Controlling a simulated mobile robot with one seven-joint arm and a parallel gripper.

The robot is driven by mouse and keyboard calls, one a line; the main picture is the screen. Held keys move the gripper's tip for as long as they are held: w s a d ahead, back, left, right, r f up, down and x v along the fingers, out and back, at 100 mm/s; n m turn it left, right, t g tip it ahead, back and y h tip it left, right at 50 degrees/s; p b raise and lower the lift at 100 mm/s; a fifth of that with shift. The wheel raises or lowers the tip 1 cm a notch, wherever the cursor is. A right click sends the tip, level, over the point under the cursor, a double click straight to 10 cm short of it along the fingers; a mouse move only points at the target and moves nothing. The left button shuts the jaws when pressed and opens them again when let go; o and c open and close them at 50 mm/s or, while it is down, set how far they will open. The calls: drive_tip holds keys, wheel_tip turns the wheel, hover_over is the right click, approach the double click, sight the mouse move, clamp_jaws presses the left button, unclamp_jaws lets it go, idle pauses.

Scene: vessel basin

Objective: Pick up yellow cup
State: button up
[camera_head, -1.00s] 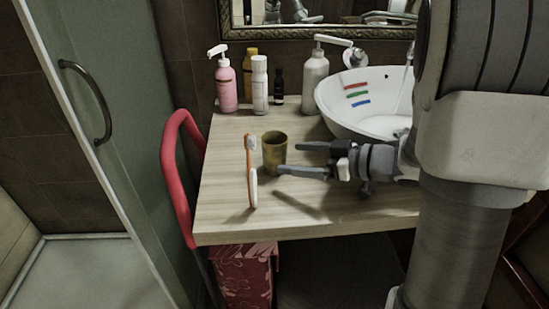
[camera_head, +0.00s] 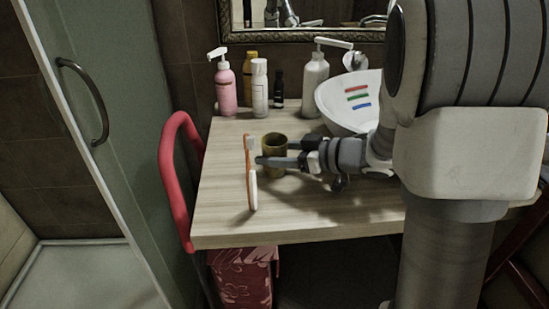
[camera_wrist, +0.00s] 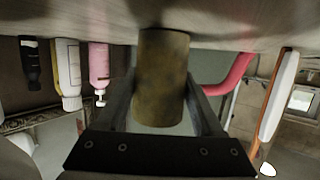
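The yellow cup (camera_head: 274,139), a dull olive-yellow tumbler, stands upright on the wooden counter. My gripper (camera_head: 272,154) reaches in from the right, low over the counter. Its near finger passes in front of the cup and hides part of its lower side. In the wrist view, which is upside down, the cup (camera_wrist: 162,75) sits between the two spread fingers, one on each side. The fingers look open around it; the gap on each side is small and contact cannot be made out.
An orange-and-white toothbrush (camera_head: 250,175) stands close to the left of the cup. A pink pump bottle (camera_head: 226,90), a white bottle (camera_head: 260,90) and a grey pump bottle (camera_head: 314,85) stand behind. A white basin (camera_head: 340,105) is behind right. The counter's front left (camera_head: 222,220) is clear.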

drive_tip(key=c, duration=0.7)
drive_tip(key=shift+r, duration=0.15)
